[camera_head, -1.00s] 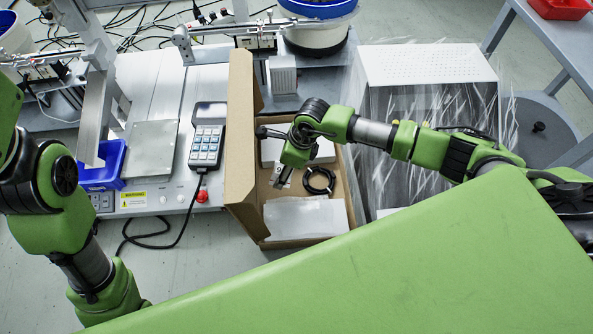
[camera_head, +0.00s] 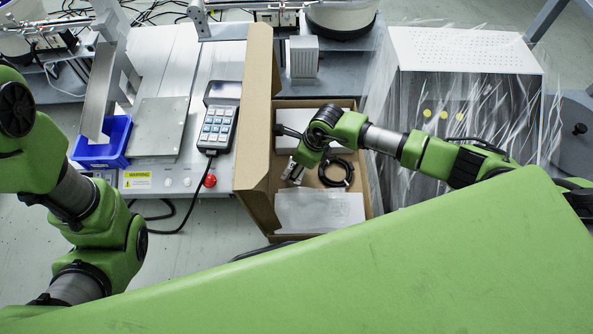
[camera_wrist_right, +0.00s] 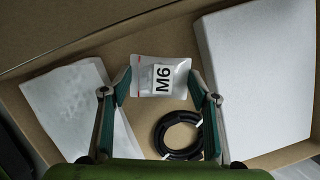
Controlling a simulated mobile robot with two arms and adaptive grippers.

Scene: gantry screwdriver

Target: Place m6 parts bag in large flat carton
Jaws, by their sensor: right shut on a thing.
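The M6 parts bag (camera_wrist_right: 160,77) is a small pale pouch with a black M6 label. In the right wrist view my right gripper (camera_wrist_right: 160,84) is shut on it, one finger at each side edge. In the head view my right gripper (camera_head: 297,165) is over the large flat carton (camera_head: 268,130), whose brown flap stands up on its left side. The carton's wall also shows in the right wrist view (camera_wrist_right: 110,50). The bag appears above the carton floor; its exact height is unclear. My left arm is at the left of the head view, but its gripper is out of view.
The carton holds a black cable coil (camera_head: 336,172), a flat clear-white bag (camera_head: 318,212) and a white box (camera_wrist_right: 258,75). Left of it are a keypad pendant (camera_head: 217,122) and a blue bin (camera_head: 103,143). A film-wrapped perforated-top unit (camera_head: 465,52) stands right.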

